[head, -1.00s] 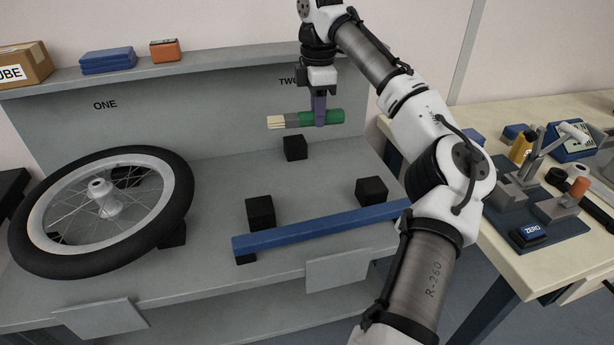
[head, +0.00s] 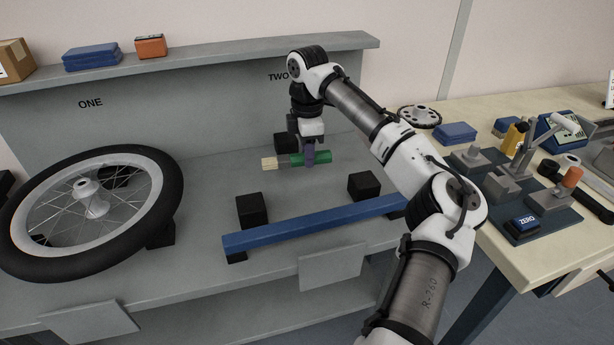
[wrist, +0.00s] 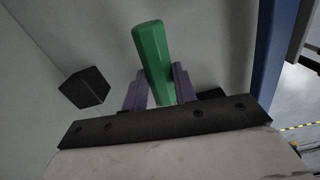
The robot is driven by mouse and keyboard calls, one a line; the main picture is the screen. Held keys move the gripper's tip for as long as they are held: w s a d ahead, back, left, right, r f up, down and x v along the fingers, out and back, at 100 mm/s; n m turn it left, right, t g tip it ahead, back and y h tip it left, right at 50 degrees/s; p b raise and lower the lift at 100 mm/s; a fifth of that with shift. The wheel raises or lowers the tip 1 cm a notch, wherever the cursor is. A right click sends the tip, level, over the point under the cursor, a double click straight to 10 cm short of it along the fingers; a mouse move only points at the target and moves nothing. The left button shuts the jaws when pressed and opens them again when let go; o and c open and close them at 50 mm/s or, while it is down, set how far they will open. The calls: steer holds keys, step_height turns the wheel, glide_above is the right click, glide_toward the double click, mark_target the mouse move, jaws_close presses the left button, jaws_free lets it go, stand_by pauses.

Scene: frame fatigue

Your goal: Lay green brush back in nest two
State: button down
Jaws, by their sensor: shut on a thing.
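The green brush (head: 316,157) has a green handle, a grey ferrule and pale bristles that point left in the head view. My gripper (head: 309,160) points down and is shut on the handle. The handle also shows between the two purple fingers in the wrist view (wrist: 152,62); the bristle end is hidden there. The brush is in nest two, under the label TWO (head: 278,77), among black blocks (head: 252,210), (head: 364,186). A third black block (head: 287,143) is partly behind my gripper. I cannot tell whether the brush touches the nest floor.
A blue bar (head: 315,223) lies along the front of nest two. A spoked wheel (head: 92,205) rests in nest one at the left. Blue and orange boxes stand on the shelf above. A cream bench (head: 484,232) with tools stands at the right.

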mark_target(307, 186)
step_height(307, 186, down, 4)
steer(key=shift+r, duration=0.15)
steer(key=shift+f+p, duration=0.65)
steer(key=shift+f, duration=0.9)
steer(key=c, duration=1.1)
jaws_free()
steer(key=shift+f+b, duration=0.2)
steer(key=shift+b, duration=0.2)
steer(key=shift+f+b, duration=0.15)
steer(key=shift+b, duration=0.3)
steer(key=r, duration=0.9)
steer(key=s+r, duration=0.1)
steer(key=r, duration=0.4)
steer(key=shift+r+p, duration=0.1)
steer(key=shift+p, duration=0.2)
